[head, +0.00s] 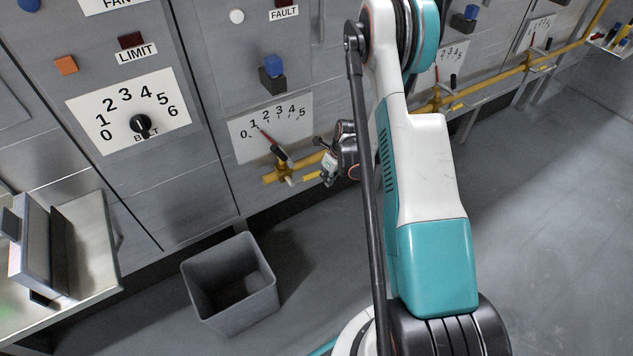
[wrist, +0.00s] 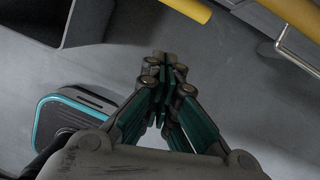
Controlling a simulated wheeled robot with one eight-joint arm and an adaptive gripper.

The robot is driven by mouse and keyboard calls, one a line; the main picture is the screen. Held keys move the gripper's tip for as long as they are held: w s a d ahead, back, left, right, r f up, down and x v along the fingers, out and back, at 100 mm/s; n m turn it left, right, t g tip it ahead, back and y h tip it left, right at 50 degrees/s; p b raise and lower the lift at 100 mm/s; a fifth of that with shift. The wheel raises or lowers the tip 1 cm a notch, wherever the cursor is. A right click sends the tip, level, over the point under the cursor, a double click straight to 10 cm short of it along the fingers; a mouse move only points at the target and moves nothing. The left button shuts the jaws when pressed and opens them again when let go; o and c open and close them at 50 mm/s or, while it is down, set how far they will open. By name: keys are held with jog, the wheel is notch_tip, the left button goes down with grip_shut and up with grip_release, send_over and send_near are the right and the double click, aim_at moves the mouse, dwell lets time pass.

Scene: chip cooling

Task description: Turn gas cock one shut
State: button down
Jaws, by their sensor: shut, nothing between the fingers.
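The nearest gas cock (head: 279,154) has a dark lever with a red pointer tip. It sits on the yellow pipe in front of a white 0 to 5 scale (head: 243,145), and the pointer leans up-left near the 1. I cannot read a number naming the cock. My gripper (head: 327,167) is just right of the cock, close to the pipe and apart from the lever. In the wrist view my gripper (wrist: 164,62) has its fingertips together, with nothing between them and grey floor beyond. The cock's lever does not show clearly in the wrist view.
The yellow pipe (head: 271,179) runs along the panels; yellow pipe (wrist: 188,8) also crosses the wrist view's top. More cocks with scales stand farther right. A grey bin (head: 236,320) stands on the floor below left. A metal bench (head: 92,265) is at far left. Floor at right is clear.

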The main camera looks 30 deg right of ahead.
aim_at(303, 177)
jog(key=w+a+f+m+b, duration=0.1)
jog(key=w+f+m+b, duration=0.1)
jog(key=w+f+b, duration=0.3)
notch_tip(303, 177, down, 2)
jog(key=shift+f+m, duration=0.25)
jog(key=shift+m, duration=0.05)
dwell(0.5)
jog(key=shift+w, duration=0.15)
